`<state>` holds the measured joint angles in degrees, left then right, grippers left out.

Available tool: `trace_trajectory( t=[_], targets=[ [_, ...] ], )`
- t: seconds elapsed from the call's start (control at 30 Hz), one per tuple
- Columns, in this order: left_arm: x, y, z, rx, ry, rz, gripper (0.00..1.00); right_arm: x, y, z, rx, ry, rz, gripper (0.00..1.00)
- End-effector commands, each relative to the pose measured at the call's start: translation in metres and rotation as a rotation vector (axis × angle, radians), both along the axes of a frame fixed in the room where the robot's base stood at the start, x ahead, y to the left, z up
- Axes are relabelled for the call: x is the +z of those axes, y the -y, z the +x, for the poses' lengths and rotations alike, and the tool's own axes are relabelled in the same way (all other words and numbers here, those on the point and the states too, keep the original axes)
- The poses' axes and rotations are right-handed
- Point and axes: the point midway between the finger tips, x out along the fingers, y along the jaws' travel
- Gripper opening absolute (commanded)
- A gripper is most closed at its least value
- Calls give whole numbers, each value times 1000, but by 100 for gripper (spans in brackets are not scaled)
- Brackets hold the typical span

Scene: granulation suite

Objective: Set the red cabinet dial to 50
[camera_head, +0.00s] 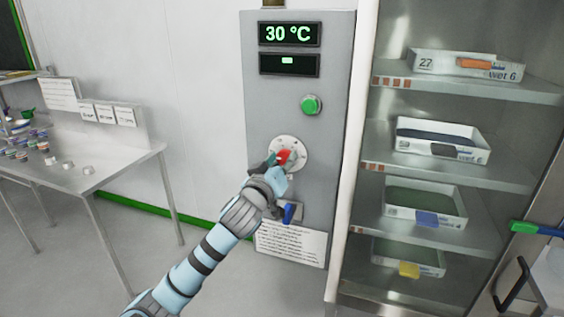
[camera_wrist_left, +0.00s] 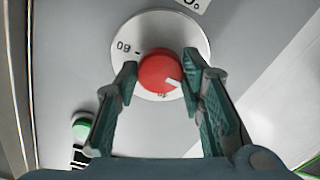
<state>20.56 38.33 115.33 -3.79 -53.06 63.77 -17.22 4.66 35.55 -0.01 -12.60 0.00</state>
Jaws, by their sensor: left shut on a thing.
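The red dial (camera_head: 284,156) sits on a round pale scale plate (camera_head: 301,146) on the grey cabinet front. In the left wrist view the red dial (camera_wrist_left: 158,70) has a white pointer mark at its lower right, and the number 60 shows on the plate (camera_wrist_left: 127,30). My left gripper (camera_head: 273,162) is at the dial, with its green fingers on either side of it, shut on it; it also shows in the left wrist view (camera_wrist_left: 160,78). The upper display (camera_head: 289,34) reads 30 °C. My right gripper is not in view.
A green button (camera_head: 311,105) is above the dial, and a blue-handled switch (camera_head: 289,213) is below it. An open shelf rack with white trays (camera_head: 441,145) stands at the right. A steel table (camera_head: 75,178) with small jars stands at the left.

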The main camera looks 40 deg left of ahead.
Motion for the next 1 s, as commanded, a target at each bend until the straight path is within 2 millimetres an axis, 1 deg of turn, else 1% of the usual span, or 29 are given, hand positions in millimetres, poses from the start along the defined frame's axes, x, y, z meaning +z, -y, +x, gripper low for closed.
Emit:
trace_trajectory(
  t=[0.17, 0.37, 1.0],
  targets=[
    [1, 0, 0, 1, -23, 55, 8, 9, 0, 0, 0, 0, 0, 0],
    [2, 0, 0, 1, -66, 176, 8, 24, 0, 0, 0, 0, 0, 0],
    [3, -1, 0, 0, -265, 741, 8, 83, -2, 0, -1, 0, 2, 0]
  ],
)
